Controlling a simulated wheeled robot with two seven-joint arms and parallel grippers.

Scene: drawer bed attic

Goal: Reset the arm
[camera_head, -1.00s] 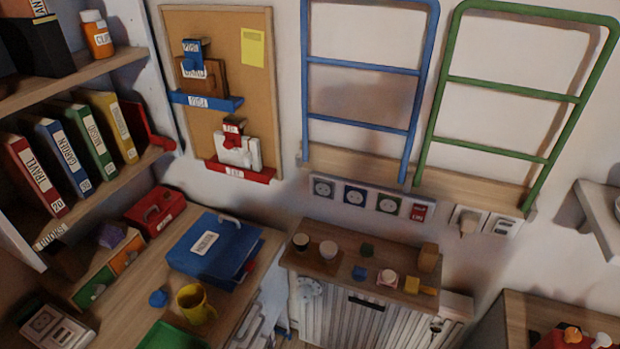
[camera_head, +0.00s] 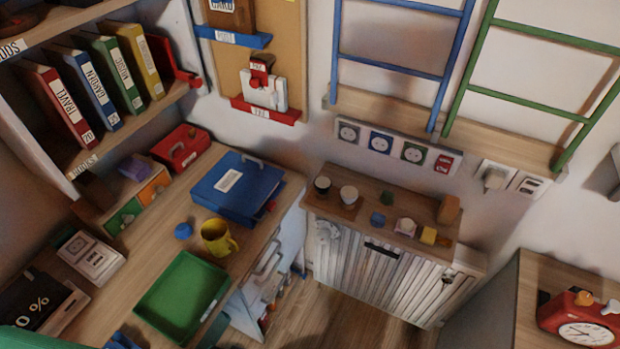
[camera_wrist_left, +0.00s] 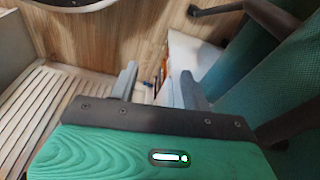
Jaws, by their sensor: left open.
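My left gripper (camera_wrist_left: 159,74) shows in the left wrist view, its two grey fingers apart with nothing between them. It points down over a wooden floor (camera_wrist_left: 130,45), beside a white slatted surface (camera_wrist_left: 45,110). Neither gripper can be made out in the head view, and my right gripper is in no view.
A desk holds a green tray (camera_head: 152,318), a yellow mug (camera_head: 218,238), a blue binder (camera_head: 215,200) and a red box (camera_head: 182,150). A slatted cabinet (camera_head: 350,270) stands beside it with small items on top. A red clock (camera_head: 560,318) sits on wood at right.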

